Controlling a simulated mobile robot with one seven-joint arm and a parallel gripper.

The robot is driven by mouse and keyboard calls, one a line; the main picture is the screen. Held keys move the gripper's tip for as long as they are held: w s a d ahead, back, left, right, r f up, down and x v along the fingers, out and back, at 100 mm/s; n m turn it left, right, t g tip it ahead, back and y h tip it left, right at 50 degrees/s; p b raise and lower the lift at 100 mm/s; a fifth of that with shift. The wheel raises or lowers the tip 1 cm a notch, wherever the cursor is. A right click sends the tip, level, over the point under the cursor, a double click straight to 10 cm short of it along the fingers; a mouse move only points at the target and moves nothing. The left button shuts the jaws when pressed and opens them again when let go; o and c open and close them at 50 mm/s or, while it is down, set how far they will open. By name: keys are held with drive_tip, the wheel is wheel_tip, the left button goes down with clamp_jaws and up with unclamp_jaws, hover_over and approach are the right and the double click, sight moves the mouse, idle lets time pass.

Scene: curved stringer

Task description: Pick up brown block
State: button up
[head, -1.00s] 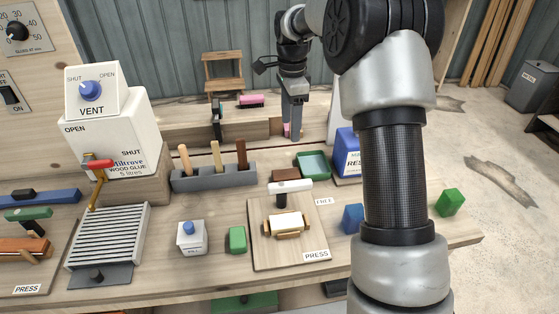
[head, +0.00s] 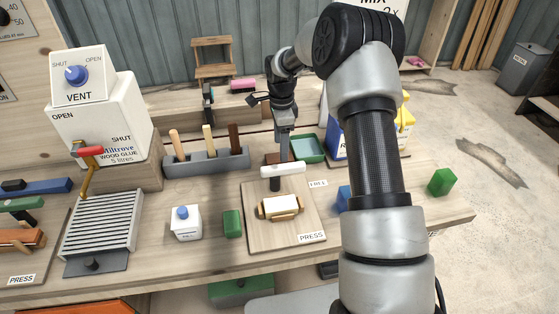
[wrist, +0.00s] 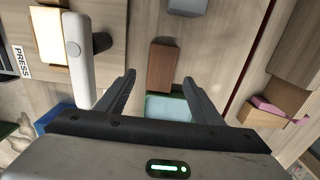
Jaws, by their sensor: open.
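The brown block (wrist: 162,65) lies on the wooden bench, and its long side runs up the picture in the wrist view. My gripper (wrist: 160,79) is open and empty, its two fingers on either side of the block's near end in that view. In the head view, the brown block (head: 271,158) is partly hidden behind my gripper (head: 284,156), next to the green tray. I cannot tell the exact height of the fingertips above the block.
The green tray (head: 309,149) is close on the right. A grey rack with several upright handles (head: 205,162) is on the left. A blue container (head: 337,137) is partly behind my arm.

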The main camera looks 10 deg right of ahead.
drive_tip(key=f, duration=0.4)
drive_tip(key=shift+a+f, duration=0.2)
drive_tip(key=shift+f, duration=0.15)
drive_tip(key=c, duration=1.2)
drive_tip(key=shift+o, duration=0.2)
drive_tip(key=shift+r, duration=0.1)
